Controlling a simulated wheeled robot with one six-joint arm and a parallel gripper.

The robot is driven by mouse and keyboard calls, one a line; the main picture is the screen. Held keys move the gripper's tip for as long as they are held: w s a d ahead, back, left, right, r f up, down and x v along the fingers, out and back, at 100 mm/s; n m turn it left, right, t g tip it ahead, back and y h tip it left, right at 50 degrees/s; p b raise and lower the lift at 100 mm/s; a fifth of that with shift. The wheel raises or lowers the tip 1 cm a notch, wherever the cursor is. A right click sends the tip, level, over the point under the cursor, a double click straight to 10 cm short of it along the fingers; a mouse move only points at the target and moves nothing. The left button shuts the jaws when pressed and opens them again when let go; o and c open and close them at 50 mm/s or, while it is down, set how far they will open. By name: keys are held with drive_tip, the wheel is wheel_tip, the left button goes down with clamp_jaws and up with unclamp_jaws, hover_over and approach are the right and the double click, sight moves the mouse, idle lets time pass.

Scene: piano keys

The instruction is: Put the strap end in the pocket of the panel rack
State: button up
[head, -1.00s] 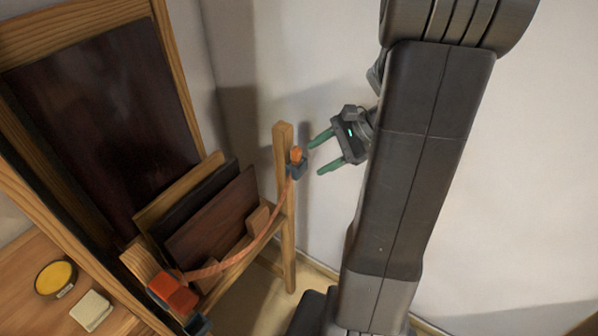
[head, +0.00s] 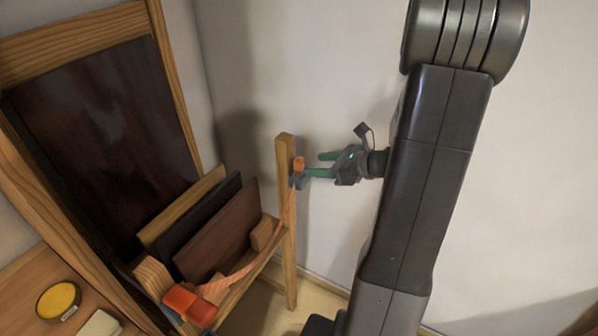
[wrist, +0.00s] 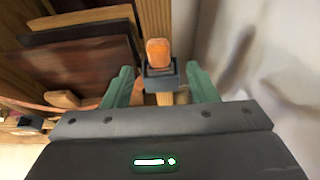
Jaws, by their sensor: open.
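The orange strap (head: 262,262) runs from a red-orange block (head: 190,304) at the rack's lower left up to a wooden post. Its orange end (head: 299,163) is upright at the post, in or just above a small blue-grey holder (head: 299,181); how deep it sits is unclear. In the wrist view the orange end (wrist: 158,52) stands above the dark square holder (wrist: 160,78). My gripper (head: 314,164) is open and empty beside the post. In the wrist view its green fingers (wrist: 160,82) lie left and right of the holder.
The panel rack holds several upright boards (head: 222,228) left of the post (head: 286,225). A large dark framed panel (head: 105,130) stands behind. A yellow round dish (head: 58,300) and a pale block (head: 100,324) lie on the wooden surface at lower left. The wall (head: 300,60) is close behind.

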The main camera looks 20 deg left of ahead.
sight(303, 163)
drive_tip(key=shift+x, duration=2.8)
drive_tip(key=shift+r, duration=0.1)
drive_tip(key=shift+c, duration=0.4)
drive_tip(key=c, duration=1)
clamp_jaws()
drive_tip(key=shift+r, duration=0.15)
